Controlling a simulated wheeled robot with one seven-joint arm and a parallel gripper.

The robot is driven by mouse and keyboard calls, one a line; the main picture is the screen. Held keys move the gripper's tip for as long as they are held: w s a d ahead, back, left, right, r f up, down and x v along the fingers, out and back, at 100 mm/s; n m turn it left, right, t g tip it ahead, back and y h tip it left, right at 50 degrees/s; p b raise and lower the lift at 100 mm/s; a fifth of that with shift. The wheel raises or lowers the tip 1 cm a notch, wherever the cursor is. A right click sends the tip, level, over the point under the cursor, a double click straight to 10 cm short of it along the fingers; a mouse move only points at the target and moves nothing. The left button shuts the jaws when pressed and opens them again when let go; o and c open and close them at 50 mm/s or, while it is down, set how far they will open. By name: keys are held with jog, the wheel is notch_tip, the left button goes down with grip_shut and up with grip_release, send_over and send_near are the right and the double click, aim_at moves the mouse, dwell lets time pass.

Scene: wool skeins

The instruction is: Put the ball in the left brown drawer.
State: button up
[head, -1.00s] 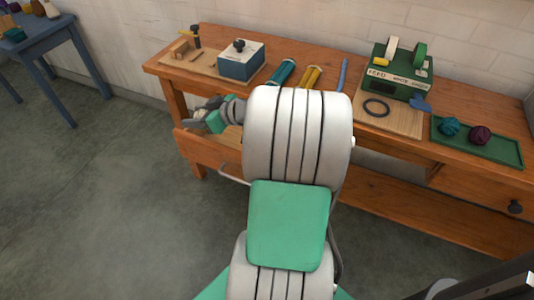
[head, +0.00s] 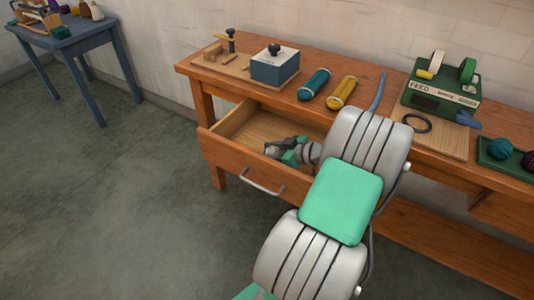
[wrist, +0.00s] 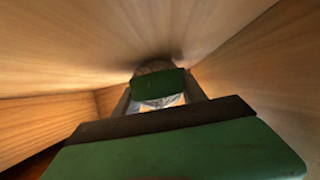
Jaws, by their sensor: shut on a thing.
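The left brown drawer (head: 222,150) is pulled open from the wooden bench, with a metal handle (head: 262,183) on its front. My gripper (head: 272,150) is down inside the drawer opening, near the front panel. The wrist view shows my gripper (wrist: 160,98) close among the drawer's wooden walls (wrist: 60,125). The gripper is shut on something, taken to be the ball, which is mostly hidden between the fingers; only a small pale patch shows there. My arm covers the right part of the drawer.
The bench top (head: 195,68) holds a blue box (head: 275,68), a teal roll (head: 315,84), a yellow roll (head: 342,92) and a green machine (head: 440,98). A blue table (head: 70,38) stands far left.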

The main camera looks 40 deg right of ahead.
aim_at(278, 152)
jog(key=o, duration=1.5)
jog(key=shift+s+d+r, duration=0.1)
jog(key=shift+s+r, duration=0.05)
jog(key=shift+r, duration=0.1)
jog(key=p+v, duration=0.1)
jog(key=v, duration=0.6)
jog(key=shift+s, duration=0.1)
